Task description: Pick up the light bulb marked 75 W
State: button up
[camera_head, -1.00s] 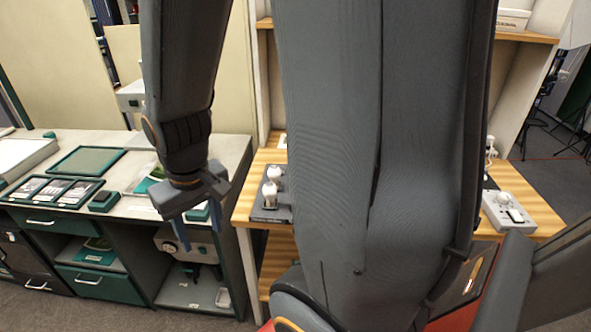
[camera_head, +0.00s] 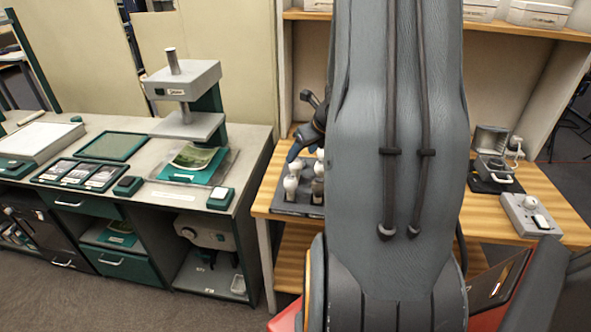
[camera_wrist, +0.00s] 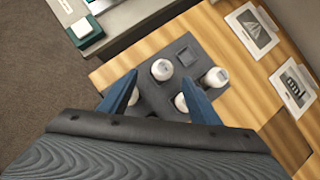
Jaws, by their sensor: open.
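Several white light bulbs stand in a dark grey holder (camera_wrist: 155,98) on the wooden table. In the wrist view one bulb (camera_wrist: 162,70) is at the upper middle, another (camera_wrist: 215,77) is at the right, and a third (camera_wrist: 181,103) is low, close to my right finger. Their watt markings are too small to read. My gripper (camera_wrist: 162,98) is open above the holder, its blue fingers spread and nothing held. In the head view a bulb (camera_head: 291,186) shows at the holder's left; my arm hides the holder's right part.
Two picture cards (camera_wrist: 252,30) lie on the wood right of the holder. A grey bench (camera_head: 240,150) with a press (camera_head: 185,80) stands to the left. A grey device (camera_head: 530,215) sits on the table's right side. An empty socket shows at the holder's top.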

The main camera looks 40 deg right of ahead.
aim_at(298, 162)
jog(key=shift+s+d+x, duration=0.15)
jog(key=shift+x, duration=1.8)
jog(key=shift+s+d+x, duration=0.1)
jog(key=shift+d+x, duration=0.05)
jog(key=shift+x, duration=1.75)
jog(key=shift+f, duration=0.15)
jog(key=c, duration=1.1)
